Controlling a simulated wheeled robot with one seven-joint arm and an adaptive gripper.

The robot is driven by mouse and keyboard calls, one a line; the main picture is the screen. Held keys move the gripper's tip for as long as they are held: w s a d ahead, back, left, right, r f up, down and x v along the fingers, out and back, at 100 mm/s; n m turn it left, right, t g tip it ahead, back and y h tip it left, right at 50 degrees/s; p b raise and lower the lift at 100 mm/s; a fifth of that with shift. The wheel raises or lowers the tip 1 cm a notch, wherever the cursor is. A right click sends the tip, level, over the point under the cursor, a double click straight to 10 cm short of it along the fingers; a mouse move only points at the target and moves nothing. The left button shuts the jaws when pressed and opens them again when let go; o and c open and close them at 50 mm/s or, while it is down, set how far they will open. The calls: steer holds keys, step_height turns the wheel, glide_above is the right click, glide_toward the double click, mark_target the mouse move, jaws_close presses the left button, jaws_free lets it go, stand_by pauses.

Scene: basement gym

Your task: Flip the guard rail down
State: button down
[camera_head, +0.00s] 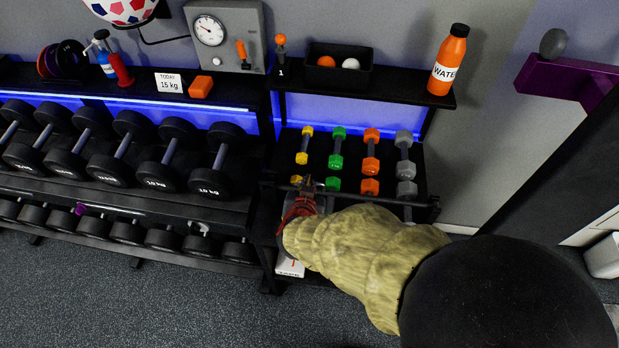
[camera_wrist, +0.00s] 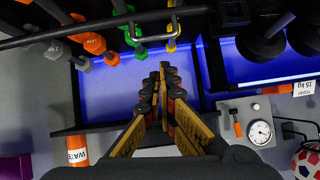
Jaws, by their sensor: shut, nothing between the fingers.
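The guard rail (camera_head: 415,203) is a dark bar across the front of the small coloured dumbbells on the right-hand rack. In the wrist view the rail (camera_wrist: 40,37) crosses the top of the picture, and a metal loop handle (camera_wrist: 155,37) shows on it. My gripper (camera_head: 304,186) is at the left part of the rail, and my forearm hides some of the rack below. In the wrist view my gripper (camera_wrist: 161,70) is shut and empty, its tips pointing towards the handle with a gap in the picture. I cannot tell whether it touches the rail.
Yellow, green (camera_head: 336,148), orange and grey dumbbells lie behind the rail. Above is a shelf (camera_head: 400,86) with an orange water bottle (camera_head: 448,62) and a black box (camera_head: 338,75) of balls. A rack of black dumbbells (camera_head: 113,170) stands left. Floor (camera_head: 120,310) in front is clear.

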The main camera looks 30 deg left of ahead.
steer(key=v, duration=0.4)
steer(key=shift+s+a+p, duration=0.1)
steer(key=shift+a+p, duration=0.1)
steer(key=shift+p, duration=0.2)
steer(key=s+f+n+g, duration=0.35)
steer(key=s+g, duration=0.35)
steer(key=s, duration=0.6)
steer(key=w+d+r+m+h, duration=0.1)
steer(key=d+r, duration=0.5)
steer(key=d, duration=0.9)
steer(key=w+d+r+m+t+h+b, duration=0.1)
steer(key=d+r+m, duration=0.3)
steer(key=d, duration=1.1)
steer(key=w+d+r+m+t+h+b, duration=0.1)
steer(key=d+r+m+h, duration=0.1)
steer(key=d+r, duration=0.7)
steer(key=d+h, duration=0.1)
steer(key=d, duration=0.5)
steer(key=shift+d+r, duration=0.4)
